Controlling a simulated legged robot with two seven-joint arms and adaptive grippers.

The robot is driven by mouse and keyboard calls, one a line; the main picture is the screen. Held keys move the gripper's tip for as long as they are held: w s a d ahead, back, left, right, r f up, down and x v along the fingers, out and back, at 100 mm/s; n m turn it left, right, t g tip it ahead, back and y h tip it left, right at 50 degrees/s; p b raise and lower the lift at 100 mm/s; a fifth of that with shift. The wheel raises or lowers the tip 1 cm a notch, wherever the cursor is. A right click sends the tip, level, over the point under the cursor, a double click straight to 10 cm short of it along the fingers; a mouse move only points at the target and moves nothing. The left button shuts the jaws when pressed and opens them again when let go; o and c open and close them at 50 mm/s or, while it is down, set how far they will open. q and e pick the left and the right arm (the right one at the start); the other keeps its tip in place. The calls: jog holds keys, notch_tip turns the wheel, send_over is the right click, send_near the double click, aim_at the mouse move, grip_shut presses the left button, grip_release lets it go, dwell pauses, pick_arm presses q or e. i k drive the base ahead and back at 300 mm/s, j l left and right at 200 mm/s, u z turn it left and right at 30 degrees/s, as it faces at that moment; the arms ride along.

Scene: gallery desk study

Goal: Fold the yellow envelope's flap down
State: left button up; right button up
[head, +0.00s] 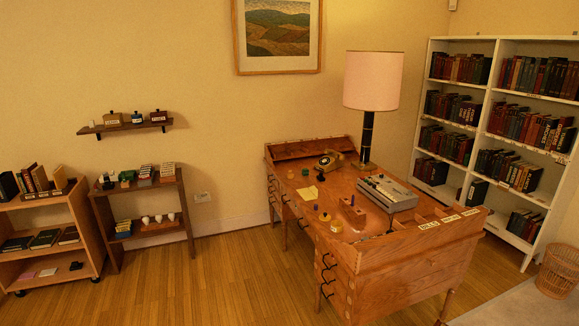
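A small flat yellow item, likely the yellow envelope (308,192), lies on the wooden desk (340,190) toward its left side in the head view. It is too small here to tell whether its flap is up or down. Neither of my grippers shows in this view. The desk stands some distance away.
On the desk are a lamp (372,82), a telephone (328,161), a grey machine (387,193) and several small jars and blocks. Low shelves (146,187) stand left, white bookcases (487,100) right, a wicker basket (558,272) at lower right. Wooden floor (215,285) left of the desk is clear.

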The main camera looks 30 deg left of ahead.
aim_at(313, 189)
jog(key=i+j+u, duration=0.1)
jog(key=i+j, duration=0.55)
jog(key=i, duration=0.15)
jog(key=i+j+u, duration=0.15)
jog(key=i+j, duration=0.15)
jog(key=i, duration=0.15)
jog(key=i+j+u, duration=0.1)
jog(key=i+j, duration=0.2)
jog(key=i+j+u, duration=0.1)
jog(key=i, duration=0.45)
jog(key=i+j, duration=0.3)
jog(key=i, duration=0.15)
jog(key=j+u, duration=0.05)
